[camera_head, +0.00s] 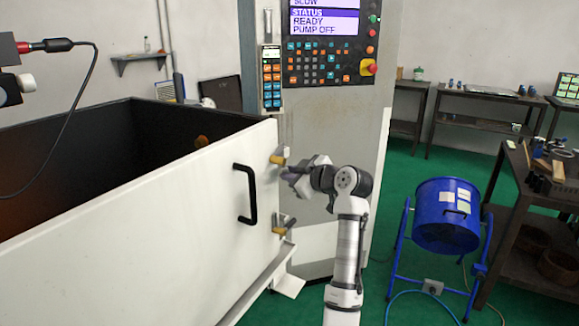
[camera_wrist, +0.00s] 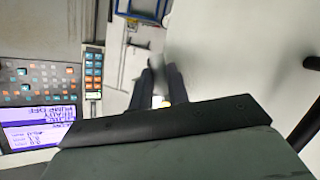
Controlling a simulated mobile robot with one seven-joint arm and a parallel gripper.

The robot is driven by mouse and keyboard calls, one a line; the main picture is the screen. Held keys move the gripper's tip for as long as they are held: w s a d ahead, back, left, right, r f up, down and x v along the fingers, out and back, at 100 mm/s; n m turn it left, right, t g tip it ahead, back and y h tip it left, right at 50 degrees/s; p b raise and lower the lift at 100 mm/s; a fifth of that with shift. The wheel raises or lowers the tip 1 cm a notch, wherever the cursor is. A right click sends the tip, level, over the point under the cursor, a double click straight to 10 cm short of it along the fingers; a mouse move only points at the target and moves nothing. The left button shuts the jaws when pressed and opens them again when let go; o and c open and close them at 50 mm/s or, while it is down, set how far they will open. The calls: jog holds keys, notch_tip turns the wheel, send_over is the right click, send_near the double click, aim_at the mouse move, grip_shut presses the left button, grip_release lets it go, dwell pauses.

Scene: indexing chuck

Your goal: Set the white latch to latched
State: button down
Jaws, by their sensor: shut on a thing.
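Two small latches sit on the right edge of the white door panel, an upper latch (camera_head: 279,158) and a lower latch (camera_head: 284,227). Both show tan-yellow and grey parts; neither looks clearly white. My gripper (camera_head: 288,172) is at the upper latch, coming in from the right, well above the lower one. In the wrist view, my gripper's two dark fingers (camera_wrist: 159,82) are close together with a small pale piece between them. The gripper is shut on what appears to be the upper latch, which the fingers partly hide.
A black pull handle (camera_head: 246,194) stands out from the door panel (camera_head: 150,225) left of the latches. A control panel (camera_head: 331,45) rises behind the gripper. A blue drum fan (camera_head: 446,214) and a dark workbench stand to the right. Green floor lies open between.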

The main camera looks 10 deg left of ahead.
jog(key=shift+s+a+m+g+p, duration=0.15)
jog(key=shift+s+m+g+p, duration=0.2)
jog(key=shift+m+g+p, duration=0.35)
jog(key=shift+s+a+m+g+p, duration=0.15)
jog(key=shift+s+m+g+p, duration=0.3)
jog(key=shift+m+p, duration=0.35)
jog(key=c, duration=1.3)
grip_release()
jog(key=shift+c, duration=0.2)
jog(key=b+v, duration=0.4)
jog(key=v, duration=0.9)
jog(key=shift+d, duration=0.4)
jog(key=shift+s, duration=0.1)
